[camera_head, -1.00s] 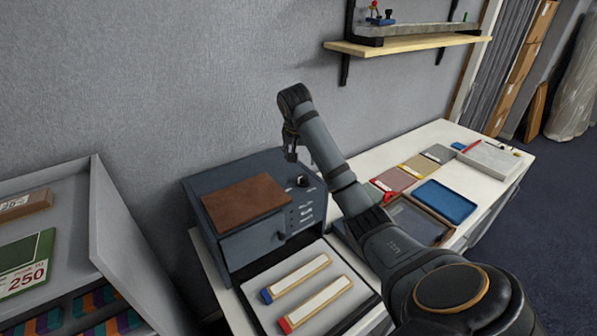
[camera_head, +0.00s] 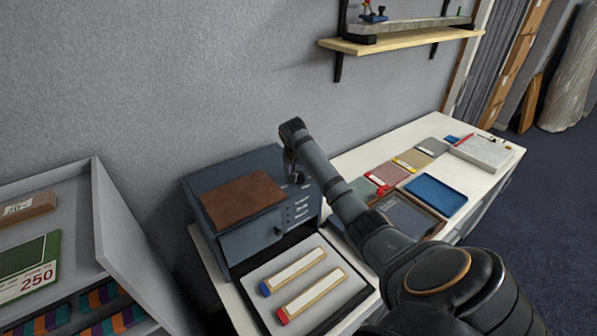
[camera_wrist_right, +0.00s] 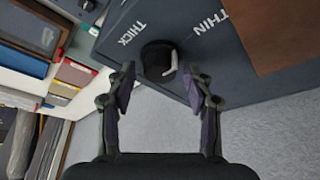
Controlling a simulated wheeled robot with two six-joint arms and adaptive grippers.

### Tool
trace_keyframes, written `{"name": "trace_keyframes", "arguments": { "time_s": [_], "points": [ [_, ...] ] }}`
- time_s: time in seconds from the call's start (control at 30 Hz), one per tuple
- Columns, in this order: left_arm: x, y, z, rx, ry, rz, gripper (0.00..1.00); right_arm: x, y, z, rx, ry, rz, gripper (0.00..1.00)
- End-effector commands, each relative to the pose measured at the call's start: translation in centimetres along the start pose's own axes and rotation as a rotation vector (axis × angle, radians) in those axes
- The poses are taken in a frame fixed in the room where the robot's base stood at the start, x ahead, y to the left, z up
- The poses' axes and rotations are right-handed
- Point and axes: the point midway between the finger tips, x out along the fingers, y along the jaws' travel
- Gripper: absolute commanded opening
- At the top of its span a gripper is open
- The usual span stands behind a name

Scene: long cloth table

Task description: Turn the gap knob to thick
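The black gap knob (camera_wrist_right: 158,58) sits on the top of the blue-grey box (camera_head: 235,168). In the right wrist view its white pointer (camera_wrist_right: 172,62) is on the knob's right side, the side of the THIN label (camera_wrist_right: 210,22). The THICK label (camera_wrist_right: 132,34) is on the left. My right gripper (camera_wrist_right: 160,88) is open, with a finger on each side just short of the knob. It holds nothing. In the head view my right gripper (camera_head: 293,178) is over the box's back right corner and largely hides the knob. My left gripper is not in view.
A brown pad (camera_head: 243,200) lies on the box. A tray (camera_head: 262,312) with two light bars is in front. Coloured cards and a blue tray (camera_head: 436,195) lie along the white table (camera_head: 395,140). A grey wall is close behind, and a shelf (camera_head: 400,40) hangs above.

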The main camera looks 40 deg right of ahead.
Motion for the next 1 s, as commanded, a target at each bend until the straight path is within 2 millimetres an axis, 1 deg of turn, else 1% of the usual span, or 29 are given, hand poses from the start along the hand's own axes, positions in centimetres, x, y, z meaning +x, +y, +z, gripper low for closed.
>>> {"name": "trace_keyframes", "arguments": {
  "time_s": [0.03,0.3,0.33,0.5,0.67,0.87,1.0],
  "points": [
    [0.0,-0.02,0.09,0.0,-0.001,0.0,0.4,-0.01,0.0,0.0,0.0,0.0,0.0,0.41],
    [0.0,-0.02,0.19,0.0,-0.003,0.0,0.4,-0.04,-0.02,-0.01,0.0,0.0,0.0,0.04],
    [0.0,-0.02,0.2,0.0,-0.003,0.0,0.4,-0.05,-0.02,-0.01,0.0,0.0,0.0,0.03],
    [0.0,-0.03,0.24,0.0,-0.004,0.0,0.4,-0.06,0.01,-0.03,-0.01,0.001,-0.004,0.03],
    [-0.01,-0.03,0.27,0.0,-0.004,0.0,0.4,-0.04,0.1,-0.05,-0.055,0.001,-0.022,0.03],
    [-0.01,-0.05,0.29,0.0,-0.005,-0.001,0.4,-0.06,0.22,-0.09,-0.175,0.002,-0.072,0.03],
    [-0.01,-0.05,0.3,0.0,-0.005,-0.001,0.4,-0.07,0.31,-0.13,-0.292,0.002,-0.12,0.03]
  ]
}}
